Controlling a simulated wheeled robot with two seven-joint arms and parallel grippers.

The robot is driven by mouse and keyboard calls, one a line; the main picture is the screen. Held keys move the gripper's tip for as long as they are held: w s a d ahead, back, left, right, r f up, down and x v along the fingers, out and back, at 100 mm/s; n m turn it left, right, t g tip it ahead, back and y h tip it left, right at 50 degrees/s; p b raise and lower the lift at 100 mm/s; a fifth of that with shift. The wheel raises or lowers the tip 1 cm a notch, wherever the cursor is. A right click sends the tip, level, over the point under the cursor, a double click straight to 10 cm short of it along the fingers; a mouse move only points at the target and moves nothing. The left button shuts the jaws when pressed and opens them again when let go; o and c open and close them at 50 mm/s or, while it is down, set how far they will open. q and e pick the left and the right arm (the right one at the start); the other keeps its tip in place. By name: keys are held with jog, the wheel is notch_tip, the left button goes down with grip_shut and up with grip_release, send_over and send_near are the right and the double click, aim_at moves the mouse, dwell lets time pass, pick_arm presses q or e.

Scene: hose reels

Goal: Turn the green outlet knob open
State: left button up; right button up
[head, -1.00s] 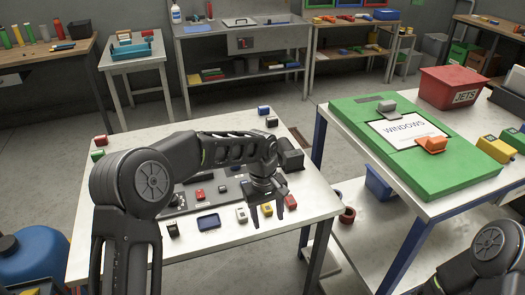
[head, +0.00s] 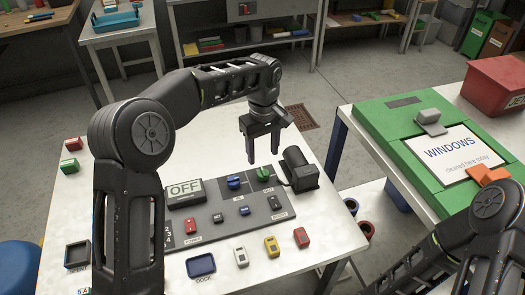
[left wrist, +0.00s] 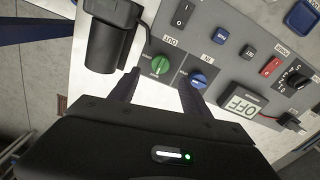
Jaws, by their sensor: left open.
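The green outlet knob (head: 263,173) is on the grey panel (head: 213,217) at its back right corner. In the left wrist view the green knob (left wrist: 160,65) is beside the OUT label, its pointer line visible. A blue knob (head: 234,182) is to its left; it also shows in the left wrist view (left wrist: 198,80) beside the IN label. My left gripper (head: 263,158) is open and empty, fingers pointing down, just above the green knob. In the left wrist view the green knob lies between the fingertips (left wrist: 158,74), apparently not touched. My right gripper is out of view.
A black cylindrical device (head: 301,170) stands close right of the green knob. A display reading OFF (head: 185,190) is at the panel's left. Several small coloured blocks, such as a yellow one (head: 271,245), lie along the front. A green board (head: 390,135) is on the right table.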

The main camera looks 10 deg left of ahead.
aim_at(263, 171)
pick_arm(q)
jog(key=shift+w+r, duration=0.1)
jog(key=shift+r, duration=0.05)
jog(key=shift+f+p, duration=0.65)
jog(key=shift+f, duration=3.25)
jog(key=shift+c, duration=0.6)
grip_shut()
